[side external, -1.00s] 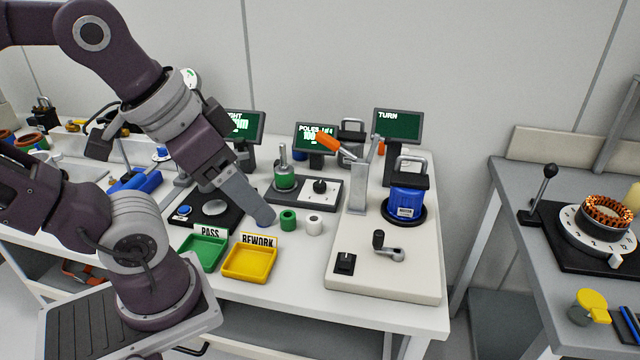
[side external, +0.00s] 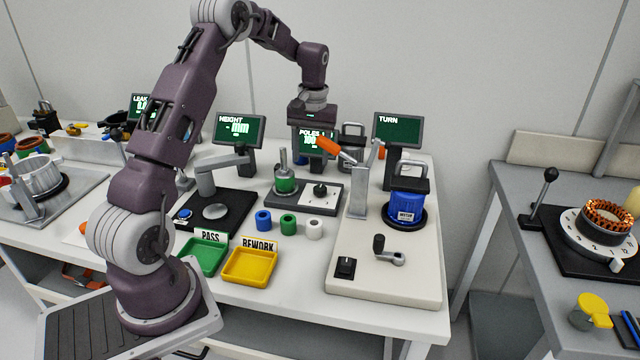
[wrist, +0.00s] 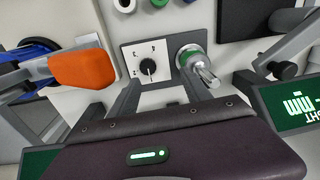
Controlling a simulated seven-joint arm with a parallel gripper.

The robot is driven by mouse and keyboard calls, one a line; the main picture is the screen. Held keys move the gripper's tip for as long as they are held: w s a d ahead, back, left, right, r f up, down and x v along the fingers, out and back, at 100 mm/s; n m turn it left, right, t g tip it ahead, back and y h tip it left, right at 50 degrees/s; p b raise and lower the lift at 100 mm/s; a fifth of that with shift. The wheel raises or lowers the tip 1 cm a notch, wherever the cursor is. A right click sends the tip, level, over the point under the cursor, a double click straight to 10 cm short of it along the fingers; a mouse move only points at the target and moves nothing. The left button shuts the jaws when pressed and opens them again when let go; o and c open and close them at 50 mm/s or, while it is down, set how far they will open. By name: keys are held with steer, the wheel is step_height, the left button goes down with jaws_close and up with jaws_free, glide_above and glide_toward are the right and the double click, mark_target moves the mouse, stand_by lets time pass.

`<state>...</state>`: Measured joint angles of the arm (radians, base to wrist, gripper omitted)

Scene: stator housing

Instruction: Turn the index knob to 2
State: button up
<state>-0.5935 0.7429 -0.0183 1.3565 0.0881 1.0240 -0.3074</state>
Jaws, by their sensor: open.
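The index knob (side external: 320,188) is a small black knob on a white dial plate (side external: 318,202), beside a steel post with a green ring (side external: 284,180). In the wrist view the knob (wrist: 148,67) sits near the middle of the white dial plate (wrist: 158,78), with small marks around it that are too small to read surely. My gripper (wrist: 165,80) is open and empty, its two fingers reaching toward the plate on either side of the knob, apart from it. In the side view my gripper (side external: 314,120) hangs in front of the POLES screen (side external: 314,140); its fingertips are hard to make out.
An orange-handled lever (side external: 328,144) stands just right of the knob; its orange grip (wrist: 82,68) is close to my left finger in the wrist view. Blue, green and white rings (side external: 288,223) lie in front. The height gauge (side external: 222,172) stands to the left.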

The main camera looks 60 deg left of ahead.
mark_target(320, 188)
steer(key=f, duration=0.1)
steer(key=w+f, duration=0.2)
steer(key=shift+d+m+h, duration=0.3)
steer(key=shift+d+h, duration=0.1)
step_height(320, 188, down, 6)
steer(key=shift+w+f, duration=0.1)
steer(key=shift+f, duration=0.15)
steer(key=shift+c, duration=0.3)
jaws_close()
